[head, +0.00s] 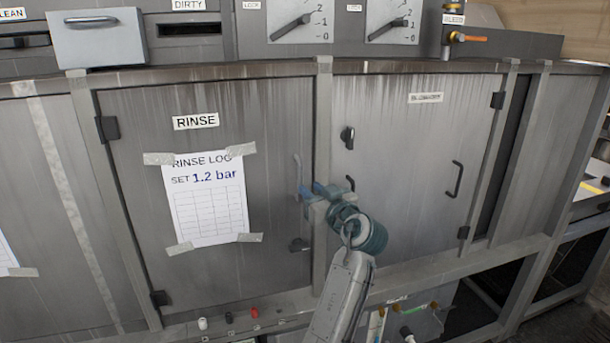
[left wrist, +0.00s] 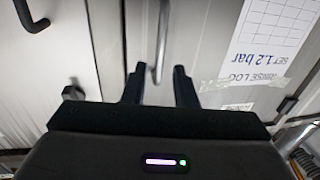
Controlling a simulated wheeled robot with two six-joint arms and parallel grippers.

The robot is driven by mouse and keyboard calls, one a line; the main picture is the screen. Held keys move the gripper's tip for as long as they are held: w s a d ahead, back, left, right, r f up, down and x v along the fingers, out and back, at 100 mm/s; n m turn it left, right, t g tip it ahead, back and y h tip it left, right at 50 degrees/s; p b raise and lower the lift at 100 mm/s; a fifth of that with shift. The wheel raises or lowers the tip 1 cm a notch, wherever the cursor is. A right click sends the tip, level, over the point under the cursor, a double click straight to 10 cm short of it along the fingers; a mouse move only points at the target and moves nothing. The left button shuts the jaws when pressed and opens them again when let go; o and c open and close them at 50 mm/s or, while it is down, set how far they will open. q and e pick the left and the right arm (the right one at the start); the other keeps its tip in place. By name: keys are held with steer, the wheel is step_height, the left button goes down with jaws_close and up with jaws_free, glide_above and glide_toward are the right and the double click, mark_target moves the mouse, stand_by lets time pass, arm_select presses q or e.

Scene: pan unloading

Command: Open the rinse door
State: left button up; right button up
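The rinse door (head: 130,220) is a grey panel under a RINSE label (head: 195,122) and looks shut. Its upright bar handle (head: 298,172) is near the right edge; it also shows in the left wrist view (left wrist: 161,40). My left gripper (head: 313,190) is at this handle in the head view. In the left wrist view my left gripper (left wrist: 159,76) is open, with the handle's end in the gap between its fingertips. I cannot tell whether they touch. A dark latch (head: 299,244) sits low on the door's right edge. My right gripper is not in view.
A log sheet (head: 207,200) is taped to the rinse door. The neighbouring door (head: 395,120) has a black knob (head: 347,137) and a bar handle (head: 455,180). A frame post (head: 323,120) separates the doors.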

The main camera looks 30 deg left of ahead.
mark_target(301, 181)
arm_select(q)
steer(key=p+x, duration=0.2)
steer(key=x, duration=0.3)
steer(key=shift+w+a+r, duration=0.1)
steer(key=shift+w+a, duration=0.15)
steer(key=shift+a, duration=0.05)
steer(key=shift+w+a, duration=0.25)
steer(key=shift+a, duration=0.2)
jaws_close()
